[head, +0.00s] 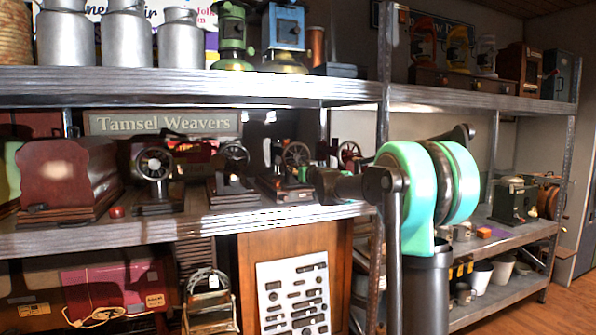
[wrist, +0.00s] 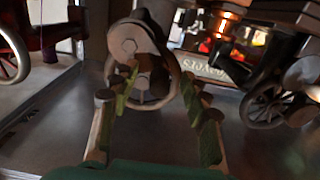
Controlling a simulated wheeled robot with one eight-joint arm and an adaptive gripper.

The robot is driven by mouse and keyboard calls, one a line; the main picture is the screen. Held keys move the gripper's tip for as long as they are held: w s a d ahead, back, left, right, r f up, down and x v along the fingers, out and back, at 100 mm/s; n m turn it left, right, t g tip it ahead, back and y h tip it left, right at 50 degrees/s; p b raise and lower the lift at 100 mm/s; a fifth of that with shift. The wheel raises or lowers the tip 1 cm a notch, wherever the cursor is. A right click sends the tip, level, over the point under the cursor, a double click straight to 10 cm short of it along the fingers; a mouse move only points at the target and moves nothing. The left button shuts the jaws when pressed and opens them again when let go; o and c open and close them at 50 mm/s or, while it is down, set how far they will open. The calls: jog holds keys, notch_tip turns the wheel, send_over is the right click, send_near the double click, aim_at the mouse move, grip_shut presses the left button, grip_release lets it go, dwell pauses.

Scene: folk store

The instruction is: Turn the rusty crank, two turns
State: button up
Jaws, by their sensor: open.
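In the wrist view my gripper (wrist: 160,76) is open, with its green-padded fingers apart. A dark, brownish spoked wheel (wrist: 172,88) with a hub and a rounded housing shows beyond and between the fingertips. It may carry the rusty crank, but the crank handle is not clearly visible, and I cannot tell whether either finger touches the wheel. In the head view my gripper (head: 325,185) reaches left over the middle shelf, close to a dark hand-wheel machine (head: 297,157). My arm partly hides this area.
Other hand-wheel machines (head: 155,165) stand to the left on the metal shelf (head: 170,226). A shelf post (head: 384,50) rises beside my arm, and the upper shelf (head: 190,83) runs above. In the wrist view another wheeled machine (wrist: 265,105) stands close on the right.

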jog(key=shift+s, duration=0.1)
jog(key=v, duration=0.9)
dwell(0.5)
jog(key=s+a+f+n+g+y, duration=0.1)
jog(key=s+f+g, duration=0.3)
jog(key=s+f, duration=0.7)
jog(key=s+a+f+g, duration=0.2)
jog(key=s+f+g, duration=0.1)
jog(key=s+f, duration=0.75)
jog(key=s+d+f+m+g+h, duration=0.2)
jog(key=s+d+f, duration=0.4)
jog(key=s+f, duration=0.5)
jog(key=s+d+f+m+g+h, duration=0.2)
jog(key=s+d+f+g+h, duration=0.2)
jog(key=s+f, duration=0.7)
jog(key=d+f, duration=0.1)
jog(key=d, duration=0.1)
jog(key=shift+s+d+f+m+h, duration=0.15)
jog(key=shift+d+f+m+h, duration=0.15)
